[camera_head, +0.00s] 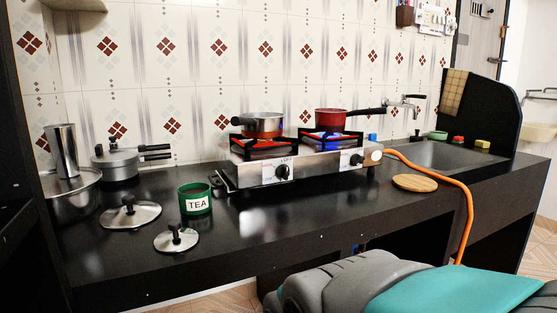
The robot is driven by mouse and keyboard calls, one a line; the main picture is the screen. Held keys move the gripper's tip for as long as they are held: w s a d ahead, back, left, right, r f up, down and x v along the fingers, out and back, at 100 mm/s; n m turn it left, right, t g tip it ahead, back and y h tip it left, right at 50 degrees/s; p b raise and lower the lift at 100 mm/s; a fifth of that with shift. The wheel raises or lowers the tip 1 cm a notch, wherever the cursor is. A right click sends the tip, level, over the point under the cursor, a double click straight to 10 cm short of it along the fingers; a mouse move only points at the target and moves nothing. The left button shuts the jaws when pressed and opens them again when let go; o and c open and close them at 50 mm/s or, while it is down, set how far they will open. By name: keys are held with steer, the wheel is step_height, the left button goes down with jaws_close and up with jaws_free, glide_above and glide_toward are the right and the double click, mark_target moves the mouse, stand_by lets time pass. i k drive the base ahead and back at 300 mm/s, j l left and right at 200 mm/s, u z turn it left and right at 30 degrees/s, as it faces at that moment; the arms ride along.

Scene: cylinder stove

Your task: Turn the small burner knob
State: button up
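A silver two-burner stove (320,168) stands on the black counter against the tiled wall. Its front panel has two black knobs, a left knob (283,172) and a right knob (356,160). Which knob serves the small burner cannot be told. A pot (264,125) sits over the left burner and a red pan (334,122) with a black handle over the right burner. Blue shows under the red pan; red shows under both. My grey and teal arm crosses the lower right, in front of the counter. My gripper is not visible.
An orange hose (441,178) runs from the stove's right end over the counter edge. A round wooden board (414,183), a green TEA tin (195,199) and two lids (131,213) (176,239) lie on the counter. The counter before the knobs is clear.

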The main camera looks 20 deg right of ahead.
mark_target(356, 158)
steer(key=i+l, duration=0.1)
steer(key=l, duration=0.4)
steer(key=i+l, duration=0.1)
steer(key=l, duration=0.4)
steer(key=i+l, duration=0.1)
steer(key=l, duration=0.9)
steer(key=i+l, duration=0.15)
steer(key=l, duration=0.4)
steer(key=j+u, duration=0.05)
